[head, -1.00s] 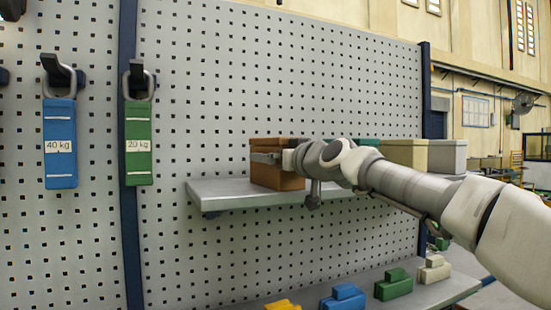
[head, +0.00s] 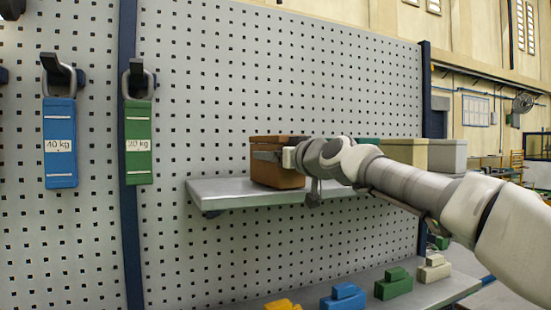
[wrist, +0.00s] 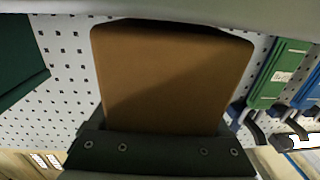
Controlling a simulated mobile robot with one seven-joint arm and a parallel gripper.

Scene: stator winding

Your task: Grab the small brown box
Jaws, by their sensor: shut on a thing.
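The small brown box (head: 277,175) stands upright near the left end of the upper shelf (head: 225,190) in the head view. Its brown face fills the middle of the wrist view (wrist: 170,80). My gripper (head: 268,156) reaches in from the right and is shut on the box, with a finger along its upper front side. In the wrist view a dark gripper part spans the lower edge of the box. The far finger is hidden. I cannot tell whether the box is clear of the shelf.
Green, tan (head: 405,153) and grey (head: 447,156) boxes stand farther right on the shelf, partly behind my arm. Blue (head: 60,145) and green (head: 138,142) weights hang on the pegboard at left. Several coloured blocks sit on the lower shelf. Air left of the box is clear.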

